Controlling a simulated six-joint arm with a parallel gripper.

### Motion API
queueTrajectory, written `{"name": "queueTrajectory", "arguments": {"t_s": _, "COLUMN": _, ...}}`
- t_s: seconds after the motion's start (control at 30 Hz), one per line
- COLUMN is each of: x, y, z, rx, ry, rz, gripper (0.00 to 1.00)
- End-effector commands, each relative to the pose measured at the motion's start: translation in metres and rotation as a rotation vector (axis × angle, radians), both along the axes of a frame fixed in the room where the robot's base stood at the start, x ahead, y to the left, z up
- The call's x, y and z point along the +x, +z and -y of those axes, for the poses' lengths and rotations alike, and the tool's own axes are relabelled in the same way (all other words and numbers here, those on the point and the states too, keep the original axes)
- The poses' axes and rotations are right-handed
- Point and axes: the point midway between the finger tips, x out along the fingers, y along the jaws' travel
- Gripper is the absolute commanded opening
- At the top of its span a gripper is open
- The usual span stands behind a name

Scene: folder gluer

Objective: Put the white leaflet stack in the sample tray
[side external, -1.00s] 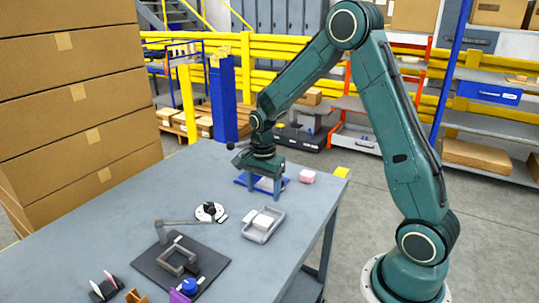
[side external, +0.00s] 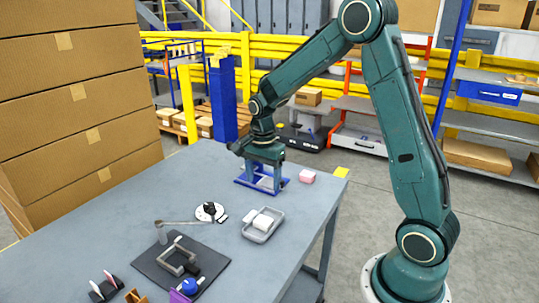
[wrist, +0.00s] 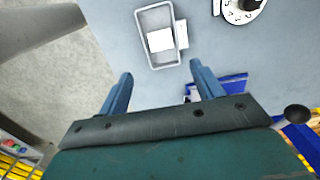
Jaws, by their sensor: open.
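The grey sample tray (side external: 250,236) lies on the table, in front of my gripper; it also shows at the top of the wrist view (wrist: 143,38). A white block (side external: 262,221), seemingly the white leaflet stack, sits inside it and shows as a white square in the wrist view (wrist: 160,40). A second pale piece (wrist: 181,33) overlaps the tray's right wall in the wrist view; I cannot tell which piece is the leaflet stack. My gripper (wrist: 161,72) is open, with nothing seen between its fingers. It is above a blue fixture (side external: 243,182), behind the tray.
A pink block (side external: 307,176) lies right of the blue fixture. A white round dial (side external: 207,213) is left of the tray. A dark mat with a clamp (side external: 160,262) is nearer the front. Stacked cartons (side external: 80,100) stand at left. The table's left middle is clear.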

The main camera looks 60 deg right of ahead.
Motion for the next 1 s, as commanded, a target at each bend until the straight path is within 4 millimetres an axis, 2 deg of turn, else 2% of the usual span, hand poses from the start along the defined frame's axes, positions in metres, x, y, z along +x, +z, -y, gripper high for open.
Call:
{"name": "queueTrajectory", "arguments": {"t_s": 0.17, "x": -0.004, "y": 0.011, "z": -0.005, "rx": -0.005, "ry": 0.045, "rz": 0.016, "gripper": 0.66}}
{"name": "queueTrajectory", "arguments": {"t_s": 0.27, "x": -0.009, "y": 0.024, "z": -0.01, "rx": -0.011, "ry": 0.103, "rz": 0.034, "gripper": 0.66}}
{"name": "queueTrajectory", "arguments": {"t_s": 0.47, "x": -0.029, "y": 0.062, "z": -0.028, "rx": -0.035, "ry": 0.292, "rz": 0.092, "gripper": 0.66}}
{"name": "queueTrajectory", "arguments": {"t_s": 0.7, "x": -0.065, "y": 0.105, "z": -0.053, "rx": -0.081, "ry": 0.563, "rz": 0.167, "gripper": 0.66}}
{"name": "queueTrajectory", "arguments": {"t_s": 1.0, "x": -0.117, "y": 0.141, "z": -0.078, "rx": -0.16, "ry": 0.896, "rz": 0.253, "gripper": 0.66}}
